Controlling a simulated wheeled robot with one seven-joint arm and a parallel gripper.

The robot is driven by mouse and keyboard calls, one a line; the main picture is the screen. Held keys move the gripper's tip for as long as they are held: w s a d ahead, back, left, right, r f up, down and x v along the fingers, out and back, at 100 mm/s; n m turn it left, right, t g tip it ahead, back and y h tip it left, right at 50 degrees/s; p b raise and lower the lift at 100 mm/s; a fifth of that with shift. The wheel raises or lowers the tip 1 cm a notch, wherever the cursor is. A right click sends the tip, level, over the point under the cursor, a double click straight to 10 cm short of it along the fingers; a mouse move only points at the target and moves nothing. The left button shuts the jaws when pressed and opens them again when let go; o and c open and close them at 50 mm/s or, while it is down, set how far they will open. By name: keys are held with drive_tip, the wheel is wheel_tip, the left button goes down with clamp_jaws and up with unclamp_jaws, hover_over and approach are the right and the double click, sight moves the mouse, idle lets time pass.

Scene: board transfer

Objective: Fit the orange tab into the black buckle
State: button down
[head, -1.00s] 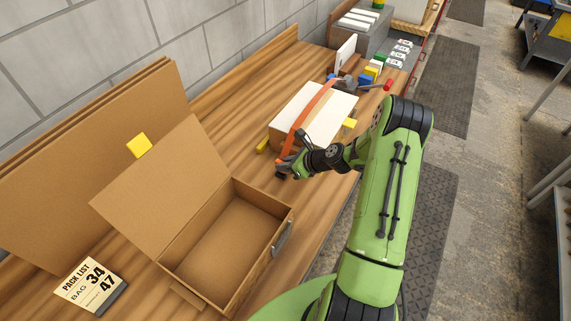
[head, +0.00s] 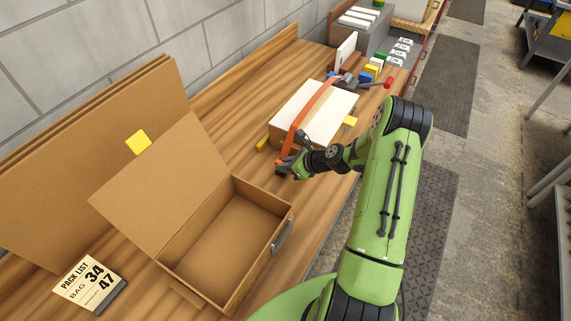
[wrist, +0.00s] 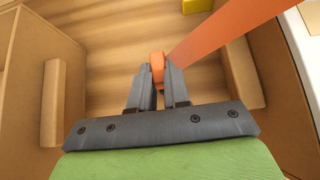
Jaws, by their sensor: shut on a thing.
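An orange strap (head: 308,112) arches over a white-topped box (head: 318,110) and comes down to my gripper (head: 284,168) at the box's near left side. In the wrist view my gripper (wrist: 157,88) is shut on the orange tab (wrist: 156,62) at the strap's end. The strap (wrist: 215,32) runs from there to the upper right. Wood bench top shows beneath the tab. I cannot make out the black buckle; a dark spot by the fingertips in the head view is too small to tell apart from my gripper.
An open cardboard carton (head: 178,262) stands at the near left, with a pack list card (head: 88,285) beside it. Yellow blocks (head: 262,144) (head: 350,121) lie by the white-topped box. Small coloured blocks and a grey tool with a red end (head: 387,85) lie behind it.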

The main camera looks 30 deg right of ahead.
drive_tip(key=shift+f+b, duration=0.55)
drive_tip(key=shift+f, duration=0.35)
drive_tip(key=c, duration=1)
unclamp_jaws()
drive_tip(key=v, duration=1.5)
drive_tip(key=shift+s+d+r+p, duration=0.1)
drive_tip(key=shift+s+r+p, duration=0.15)
drive_tip(key=shift+p, duration=0.15)
